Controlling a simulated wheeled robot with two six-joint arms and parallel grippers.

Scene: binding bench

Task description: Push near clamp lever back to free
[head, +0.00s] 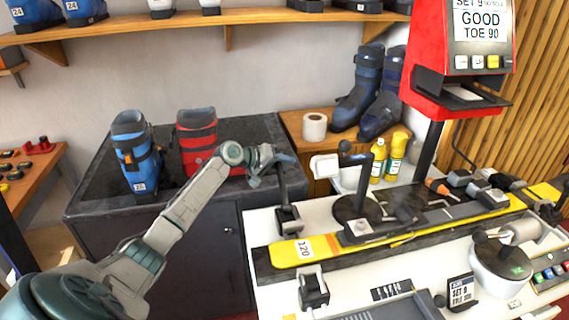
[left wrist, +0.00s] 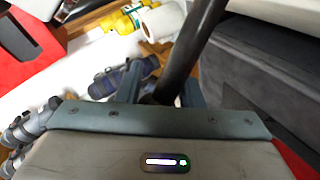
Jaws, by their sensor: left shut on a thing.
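The clamp lever (head: 283,185) is a dark rod standing nearly upright from a dark clamp block (head: 288,219) at the left end of the yellow ski (head: 340,244). My left gripper (head: 266,162) is at the lever's upper end, shut on it. In the left wrist view the dark lever (left wrist: 190,50) runs up between the two fingers of the left gripper (left wrist: 160,92). The fingertips are small and partly hidden in the head view. A second dark clamp block (head: 313,290) sits nearer, in front of the ski. I cannot make out my right gripper.
A dark cabinet (head: 90,200) with a blue boot (head: 136,150) and a red boot (head: 199,135) is left of the bench. A paper roll (head: 314,127) and yellow bottles (head: 378,160) stand behind. A dark round base (head: 352,210) is right of the lever.

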